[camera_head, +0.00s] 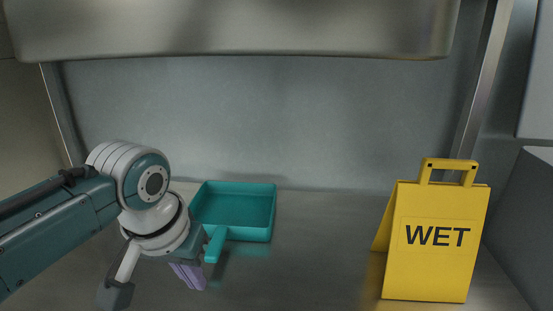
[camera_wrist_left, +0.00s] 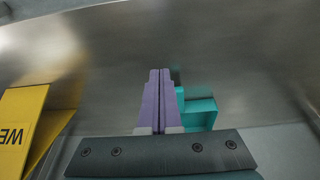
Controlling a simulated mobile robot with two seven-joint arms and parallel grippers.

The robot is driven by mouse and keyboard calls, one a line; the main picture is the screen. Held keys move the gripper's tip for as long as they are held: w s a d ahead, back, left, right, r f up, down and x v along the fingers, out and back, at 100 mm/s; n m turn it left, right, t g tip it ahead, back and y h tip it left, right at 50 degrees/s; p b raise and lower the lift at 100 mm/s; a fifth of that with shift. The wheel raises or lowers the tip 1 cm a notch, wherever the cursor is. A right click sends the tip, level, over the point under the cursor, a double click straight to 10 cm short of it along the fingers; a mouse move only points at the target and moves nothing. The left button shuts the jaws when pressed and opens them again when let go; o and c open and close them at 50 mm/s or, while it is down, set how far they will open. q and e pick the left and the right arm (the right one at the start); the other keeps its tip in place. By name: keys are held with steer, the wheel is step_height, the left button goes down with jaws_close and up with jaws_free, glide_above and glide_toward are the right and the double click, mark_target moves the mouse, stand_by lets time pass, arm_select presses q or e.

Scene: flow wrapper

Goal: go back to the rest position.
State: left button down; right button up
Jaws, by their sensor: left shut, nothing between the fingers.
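My left gripper (camera_head: 190,276) comes in from the left in the head view, low over the metal surface and in front of the teal dustpan. Its purple fingers are pressed together with nothing between them, as the left wrist view (camera_wrist_left: 158,98) shows. The teal dustpan (camera_head: 235,210) lies on the metal surface, its handle pointing toward me and partly beside my wrist. Part of the dustpan also shows to the right of the fingers in the left wrist view (camera_wrist_left: 200,113). My right gripper is in neither view.
A yellow WET floor sign (camera_head: 430,250) stands upright on the right; it also shows at the left of the wrist view (camera_wrist_left: 28,125). A metal housing (camera_head: 240,28) hangs across the top. The metal surface (camera_head: 315,245) between dustpan and sign is clear.

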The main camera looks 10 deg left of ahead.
arm_select(q)
steer(key=s+d+f+m, duration=0.1)
steer(key=s+d+f, duration=0.1)
steer(key=s, duration=1)
steer(key=s+a+r, duration=0.2)
steer(key=s+r, duration=0.1)
steer(key=s, duration=0.4)
steer(key=s+a+r, duration=0.3)
steer(key=s+r, duration=0.1)
steer(key=s, duration=0.3)
step_height(320, 180, up, 96)
steer(key=p, duration=9.6)
steer(key=shift+w+d+r+p, duration=0.15)
steer(key=shift+w+d+p, duration=0.05)
steer(key=shift+w+p, duration=0.2)
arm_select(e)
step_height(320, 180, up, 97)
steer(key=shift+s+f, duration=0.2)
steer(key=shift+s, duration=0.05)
